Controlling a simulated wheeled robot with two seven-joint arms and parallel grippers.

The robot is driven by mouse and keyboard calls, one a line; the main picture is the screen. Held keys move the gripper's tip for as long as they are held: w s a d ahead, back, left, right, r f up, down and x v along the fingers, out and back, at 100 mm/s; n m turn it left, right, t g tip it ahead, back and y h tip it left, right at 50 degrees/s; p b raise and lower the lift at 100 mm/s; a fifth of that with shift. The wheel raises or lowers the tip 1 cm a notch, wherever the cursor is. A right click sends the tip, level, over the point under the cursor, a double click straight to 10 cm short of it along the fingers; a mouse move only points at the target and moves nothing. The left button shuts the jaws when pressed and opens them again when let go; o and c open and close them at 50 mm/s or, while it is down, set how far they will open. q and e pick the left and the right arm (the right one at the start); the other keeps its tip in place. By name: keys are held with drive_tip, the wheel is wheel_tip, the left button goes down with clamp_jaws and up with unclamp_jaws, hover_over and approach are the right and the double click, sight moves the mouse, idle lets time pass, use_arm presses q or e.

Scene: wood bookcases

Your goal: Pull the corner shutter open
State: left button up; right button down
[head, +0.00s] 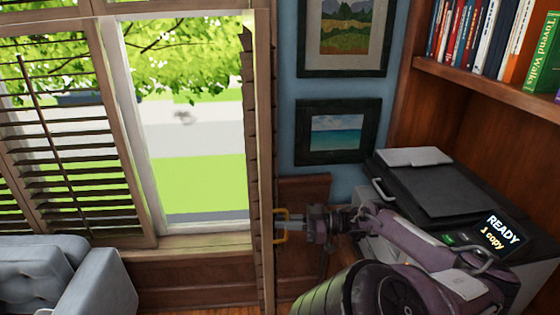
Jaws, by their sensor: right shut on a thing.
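The corner shutter (254,150) is a tall, narrow wooden panel at the right side of the window. I see it nearly edge-on, swung out from the window, with the pane to its left uncovered. My right gripper (282,226) reaches in from the right and is shut on the shutter at its lower part, near a yellow piece. The exact contact at the fingertips is small and hard to make out. My left gripper is out of view.
Another louvred shutter (75,150) covers the window's left part. A grey armchair (60,275) stands at lower left. A printer (440,185) sits on the right below a bookshelf (490,85), close to my right arm. Two framed pictures hang on the blue wall.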

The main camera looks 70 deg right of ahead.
drive_tip(key=c, duration=1.6)
unclamp_jaws()
drive_tip(key=shift+c, duration=0.2)
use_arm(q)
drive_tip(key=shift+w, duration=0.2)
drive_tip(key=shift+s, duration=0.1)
use_arm(e)
drive_tip(key=shift+s, duration=0.1)
